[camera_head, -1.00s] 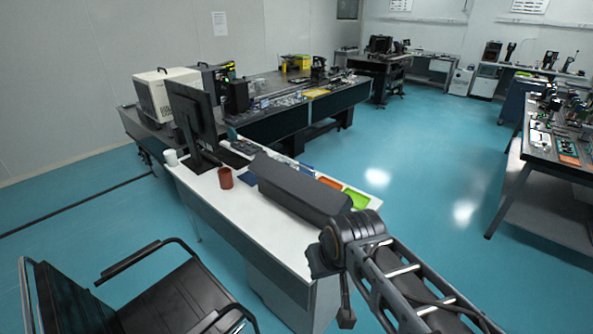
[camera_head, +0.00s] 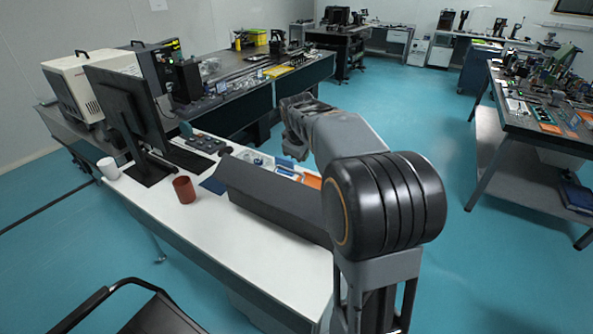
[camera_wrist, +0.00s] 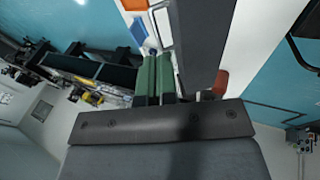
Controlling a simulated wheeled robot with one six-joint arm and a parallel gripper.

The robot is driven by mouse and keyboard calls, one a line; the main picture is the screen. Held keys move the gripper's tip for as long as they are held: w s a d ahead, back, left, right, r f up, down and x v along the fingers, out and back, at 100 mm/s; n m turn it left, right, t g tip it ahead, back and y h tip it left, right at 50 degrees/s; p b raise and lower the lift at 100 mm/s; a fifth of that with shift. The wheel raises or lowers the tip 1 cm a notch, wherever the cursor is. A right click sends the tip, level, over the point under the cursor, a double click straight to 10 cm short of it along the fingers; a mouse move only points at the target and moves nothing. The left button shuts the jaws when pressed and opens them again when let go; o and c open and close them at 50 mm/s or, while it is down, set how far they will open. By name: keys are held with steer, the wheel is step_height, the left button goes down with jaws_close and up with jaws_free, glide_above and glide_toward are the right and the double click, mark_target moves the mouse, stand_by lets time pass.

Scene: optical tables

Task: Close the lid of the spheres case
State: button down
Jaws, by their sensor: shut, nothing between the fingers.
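A long dark grey case (camera_head: 270,200) lies on the white desk in the head view. Its dark panel looks like a raised, tilted lid; the hinge is not clear. Behind it show blue and orange compartments. I cannot make out any spheres. In the wrist view the dark panel (camera_wrist: 203,40) runs down just right of my gripper (camera_wrist: 156,52). The green fingers are together and empty, beside the panel on the side of the compartments. I cannot tell whether they touch it. In the head view my arm reaches over the desk's far side and the fingers are not clear.
A red-brown mug (camera_head: 184,189), a white cup (camera_head: 108,168) and a black monitor (camera_head: 127,112) stand left of the case. A chair (camera_head: 140,310) is at the front left. The desk front (camera_head: 215,235) is clear. An equipment table (camera_head: 540,130) stands right, across open floor.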

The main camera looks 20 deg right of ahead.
mark_target(303, 175)
steer(key=x, duration=0.5)
steer(key=w+p+x, duration=0.1)
steer(key=x, duration=0.4)
steer(key=p+x, duration=0.1)
steer(key=x, duration=0.4)
steer(key=shift+w+d+r, duration=0.1)
steer(key=shift+w+d, duration=0.35)
steer(key=shift+d, duration=0.05)
steer(key=shift+p, duration=0.3)
